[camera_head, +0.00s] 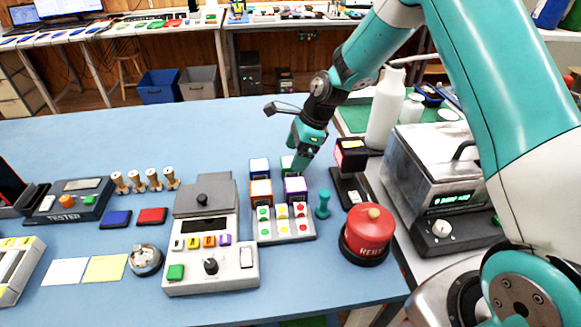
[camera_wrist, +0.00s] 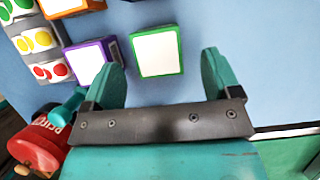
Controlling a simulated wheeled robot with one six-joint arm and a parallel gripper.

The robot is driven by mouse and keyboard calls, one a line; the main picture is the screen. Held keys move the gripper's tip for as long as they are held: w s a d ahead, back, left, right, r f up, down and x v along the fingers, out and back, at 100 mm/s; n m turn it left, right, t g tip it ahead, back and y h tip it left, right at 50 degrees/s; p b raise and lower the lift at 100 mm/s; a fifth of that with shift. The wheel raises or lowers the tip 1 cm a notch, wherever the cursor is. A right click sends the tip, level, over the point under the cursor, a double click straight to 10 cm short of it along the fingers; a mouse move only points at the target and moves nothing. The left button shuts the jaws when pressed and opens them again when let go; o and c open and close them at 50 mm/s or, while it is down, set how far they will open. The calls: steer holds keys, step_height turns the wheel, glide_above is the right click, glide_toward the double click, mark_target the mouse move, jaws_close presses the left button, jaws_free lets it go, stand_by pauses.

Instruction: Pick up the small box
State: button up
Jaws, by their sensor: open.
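Several small white-topped boxes stand behind the button panel in the head view: a blue box (camera_head: 259,169), an orange box (camera_head: 261,193), a purple box (camera_head: 295,188) and a green box (camera_head: 287,162). The frames do not show which one the task means. My gripper (camera_head: 300,164) is over the green box and partly hides it. In the wrist view my gripper (camera_wrist: 159,66) is open and empty. The green box (camera_wrist: 157,50) lies ahead, between the lines of the two fingers, apart from both. The purple box (camera_wrist: 92,58) is close beside the left finger.
The button panel (camera_head: 286,229), a teal peg (camera_head: 323,204) and a red round device (camera_head: 368,234) stand nearby. A black device (camera_head: 350,175) and a white bottle (camera_head: 386,108) are to the right. The blue table behind the boxes is clear.

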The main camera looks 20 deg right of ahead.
steer(key=x, duration=0.3)
steer(key=shift+s+a+f, duration=0.1)
steer(key=shift+a+f, duration=0.15)
steer(key=shift+f, duration=0.05)
steer(key=c, duration=1)
steer(key=shift+r, duration=0.15)
